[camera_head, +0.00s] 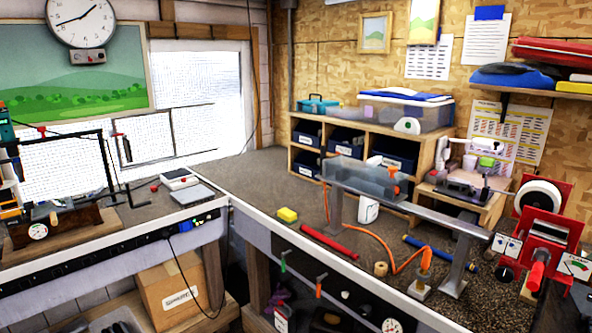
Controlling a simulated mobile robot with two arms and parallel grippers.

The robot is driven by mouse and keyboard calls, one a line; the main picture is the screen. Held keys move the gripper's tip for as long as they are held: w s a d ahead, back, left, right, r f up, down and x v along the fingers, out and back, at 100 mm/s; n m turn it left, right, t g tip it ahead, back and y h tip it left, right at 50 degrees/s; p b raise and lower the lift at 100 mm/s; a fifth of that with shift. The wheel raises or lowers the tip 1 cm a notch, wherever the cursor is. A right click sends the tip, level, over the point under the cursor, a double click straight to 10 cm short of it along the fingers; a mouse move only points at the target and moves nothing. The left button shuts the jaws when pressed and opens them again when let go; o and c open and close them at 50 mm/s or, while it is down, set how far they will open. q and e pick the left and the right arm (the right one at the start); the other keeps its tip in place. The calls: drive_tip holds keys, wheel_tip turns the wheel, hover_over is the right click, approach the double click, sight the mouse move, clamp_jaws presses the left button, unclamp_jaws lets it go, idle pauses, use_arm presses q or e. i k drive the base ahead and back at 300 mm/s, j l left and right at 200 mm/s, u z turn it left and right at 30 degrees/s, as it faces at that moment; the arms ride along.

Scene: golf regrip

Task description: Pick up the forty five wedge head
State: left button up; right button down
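I cannot pick out the forty five wedge head for certain. A small grey metal shape (45,210) sits on the wooden base (62,227) of a fixture on the left bench; it may be a club head, but it is too small to tell. Dark shapes (118,328) at the bottom edge, under the left bench, are cut off and unclear. No marking that reads forty five is legible. Neither of my grippers shows in this view.
The left bench (125,232) holds a scale (179,179) and a grey pad (194,195).

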sight(453, 180)
drive_tip(key=z, duration=0.8)
drive_tip(key=i+j+z, duration=0.2)
drive_tip(key=z, duration=0.25)
drive_tip(key=i+j+z, duration=0.15)
drive_tip(key=j+z, duration=0.7)
drive_tip(key=i+j, duration=0.1)
drive_tip(key=j, duration=0.4)
drive_tip(key=i+j+z, duration=0.1)
drive_tip(key=j, duration=0.45)
